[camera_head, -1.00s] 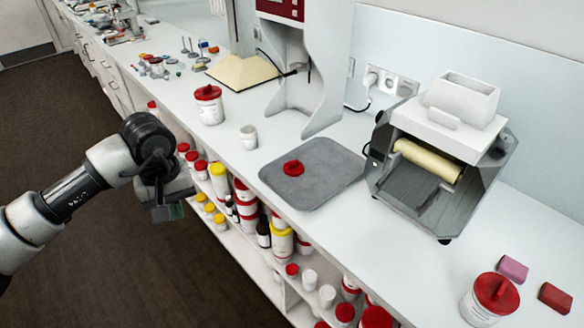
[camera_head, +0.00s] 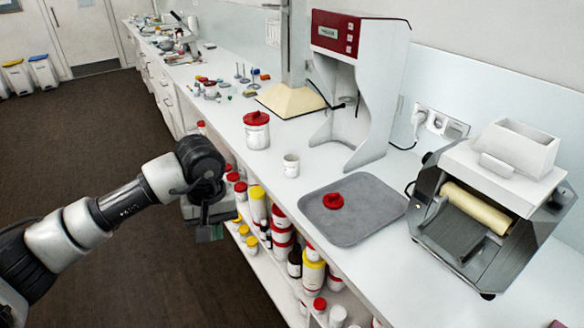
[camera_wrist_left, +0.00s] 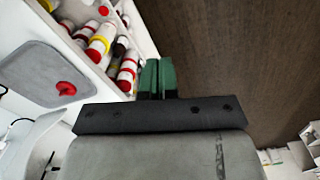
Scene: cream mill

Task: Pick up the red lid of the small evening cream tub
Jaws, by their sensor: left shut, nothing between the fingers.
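A red lid (camera_head: 333,201) with a raised knob lies on the grey tray (camera_head: 372,226) on the white counter. It also shows on the tray in the left wrist view (camera_wrist_left: 66,88). A small white tub (camera_head: 291,165) without a lid stands on the counter just behind the tray. I cannot read any label on it. My left gripper (camera_head: 211,236) hangs beyond the counter's front edge, left of the tray and apart from the lid. Its green fingers (camera_wrist_left: 157,77) are together and empty. My right gripper is not in view.
A larger white tub with a red lid (camera_head: 256,130) stands farther back. A white machine with a red panel (camera_head: 358,90) and a roller machine (camera_head: 490,205) stand behind and right of the tray. Shelves below the counter hold several jars (camera_head: 312,272).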

